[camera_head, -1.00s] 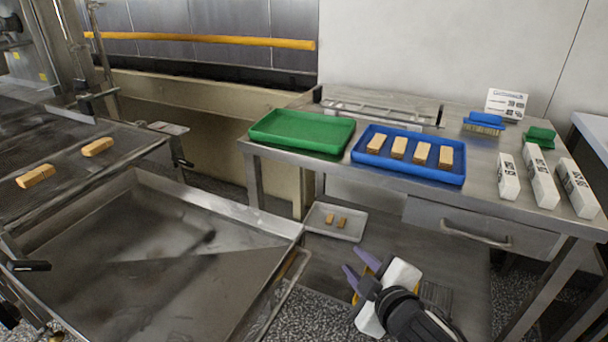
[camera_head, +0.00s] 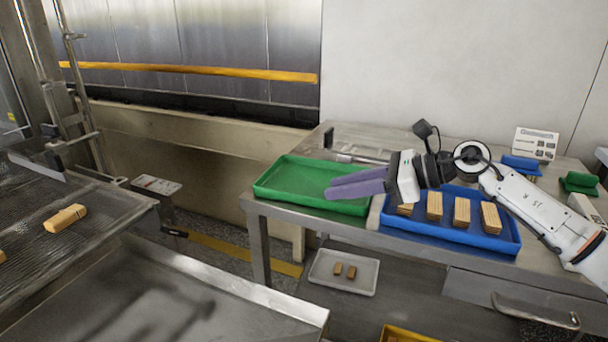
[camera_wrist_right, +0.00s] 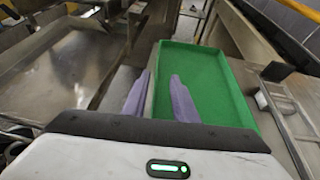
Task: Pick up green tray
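The green tray (camera_head: 300,178) is empty and lies on the left end of the steel table. It also shows in the right wrist view (camera_wrist_right: 208,72). My right gripper (camera_head: 329,187) reaches in from the right, with its purple fingers over the tray's right part. In the right wrist view its fingers (camera_wrist_right: 160,75) are apart. One finger appears over the tray's inside and the other outside its near long wall, with the rim between them. I cannot tell whether either finger touches the wall. My left gripper is not in view.
A blue tray (camera_head: 509,238) with several wafer-like bars stands right beside the green tray, under my right arm. A grey tray (camera_head: 370,276) with two small bars is on the lower shelf. A steel machine tray (camera_head: 190,290) fills the front left.

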